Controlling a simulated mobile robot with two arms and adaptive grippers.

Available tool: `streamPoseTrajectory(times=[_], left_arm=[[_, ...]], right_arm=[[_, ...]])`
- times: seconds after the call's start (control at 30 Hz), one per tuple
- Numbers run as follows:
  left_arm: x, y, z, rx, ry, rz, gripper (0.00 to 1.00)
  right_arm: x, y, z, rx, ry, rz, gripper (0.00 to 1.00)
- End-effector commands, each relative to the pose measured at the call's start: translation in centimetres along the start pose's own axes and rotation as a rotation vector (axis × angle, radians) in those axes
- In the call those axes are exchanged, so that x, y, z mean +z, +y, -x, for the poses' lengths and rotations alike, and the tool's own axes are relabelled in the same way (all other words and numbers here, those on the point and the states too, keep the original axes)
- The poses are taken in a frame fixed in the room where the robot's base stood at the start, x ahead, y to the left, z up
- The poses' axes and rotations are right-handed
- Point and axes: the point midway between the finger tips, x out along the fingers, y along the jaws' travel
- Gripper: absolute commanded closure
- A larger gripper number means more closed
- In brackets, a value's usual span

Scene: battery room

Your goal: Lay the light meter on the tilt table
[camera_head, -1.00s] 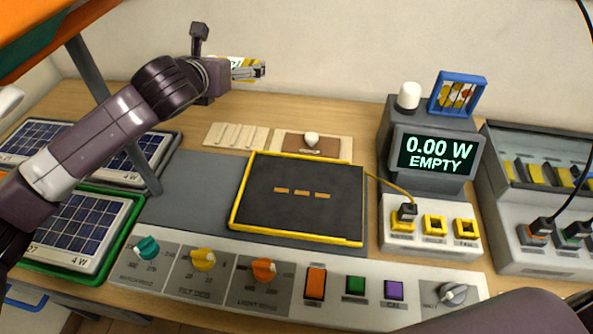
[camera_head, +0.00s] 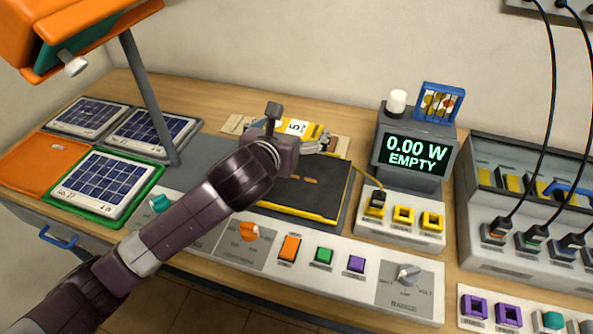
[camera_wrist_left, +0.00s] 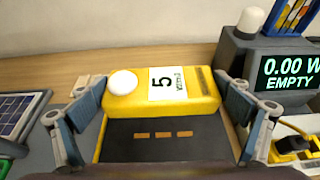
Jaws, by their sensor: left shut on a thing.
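The light meter (camera_head: 297,128) is a yellow block with a white label reading 5. In the left wrist view the meter (camera_wrist_left: 205,98) also shows a white dome at its left end. My left gripper (camera_head: 316,145) is shut on it, with one finger at each end. The tilt table (camera_head: 322,201) is a black plate with yellow edges, partly hidden behind my left arm. In the left wrist view the plate (camera_wrist_left: 120,148) shows bare in front of the meter. The meter appears held over its back part; I cannot tell the gap. My right gripper is out of view.
A grey display (camera_head: 413,155) reading 0.00 W EMPTY stands right of the plate, with a socket box (camera_head: 400,232) before it. A control panel (camera_head: 335,275) runs along the front. Solar panels (camera_head: 107,181) and a lamp post (camera_head: 150,105) stand left.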

Motion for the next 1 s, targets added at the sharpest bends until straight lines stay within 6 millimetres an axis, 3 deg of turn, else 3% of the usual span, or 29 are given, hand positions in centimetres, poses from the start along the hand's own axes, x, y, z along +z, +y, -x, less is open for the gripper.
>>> streamPoseTrajectory(times=[0.1, 0.3, 0.47, 0.73, 1.0], left_arm=[[-3.3, -0.1, -1.3, -0.001, 0.005, 0.002, 0.35], [-6.8, -0.1, -2.8, -0.001, 0.0, 0.001, 0.35], [-7.9, -0.1, -3.4, -0.001, -0.003, 0.001, 0.35], [-11.4, -0.1, -4.8, -0.001, -0.001, 0.001, 0.35], [-11.7, -0.1, -4.9, -0.002, -0.004, 0.0, 0.35]], right_arm=[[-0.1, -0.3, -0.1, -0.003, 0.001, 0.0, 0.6], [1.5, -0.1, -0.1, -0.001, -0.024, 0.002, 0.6], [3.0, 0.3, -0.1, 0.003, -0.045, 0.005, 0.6], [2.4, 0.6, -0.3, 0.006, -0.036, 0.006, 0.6], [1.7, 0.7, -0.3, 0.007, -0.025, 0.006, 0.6]])
